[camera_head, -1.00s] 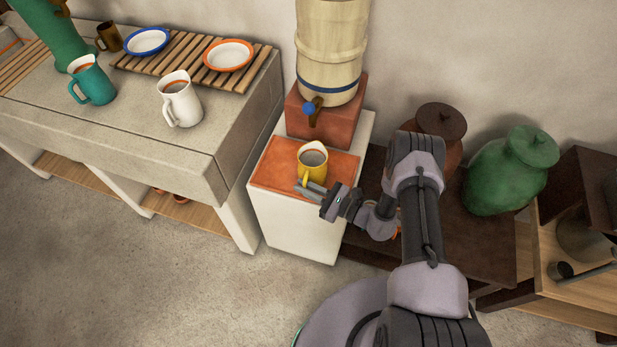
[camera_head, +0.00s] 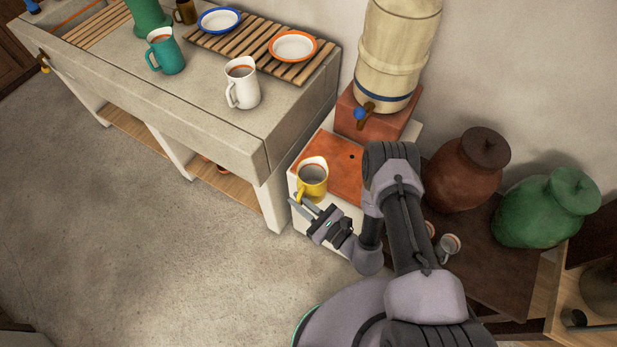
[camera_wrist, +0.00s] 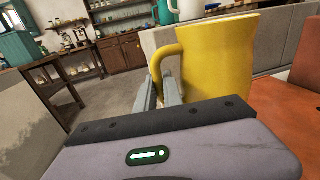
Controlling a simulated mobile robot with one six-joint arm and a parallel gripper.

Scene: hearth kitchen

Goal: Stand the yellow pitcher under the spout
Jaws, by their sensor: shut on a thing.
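The yellow pitcher (camera_head: 313,184) is upright over the front left corner of the terracotta top (camera_head: 337,160), left of and in front of the spout (camera_head: 366,109). I cannot tell if its base touches the top. The spout has a blue knob and sits low on a pale barrel. My gripper (camera_head: 302,205) is shut on the pitcher's handle from the front. In the wrist view, the fingers (camera_wrist: 164,88) close on the handle at the left of the pitcher (camera_wrist: 215,62).
A stone counter stands left, with a white pitcher (camera_head: 242,84), a teal pitcher (camera_head: 166,52) and plates on a slatted rack (camera_head: 262,48). A brown jar (camera_head: 468,172) and a green jar (camera_head: 546,208) stand right, with small cups near my arm. The floor at left is clear.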

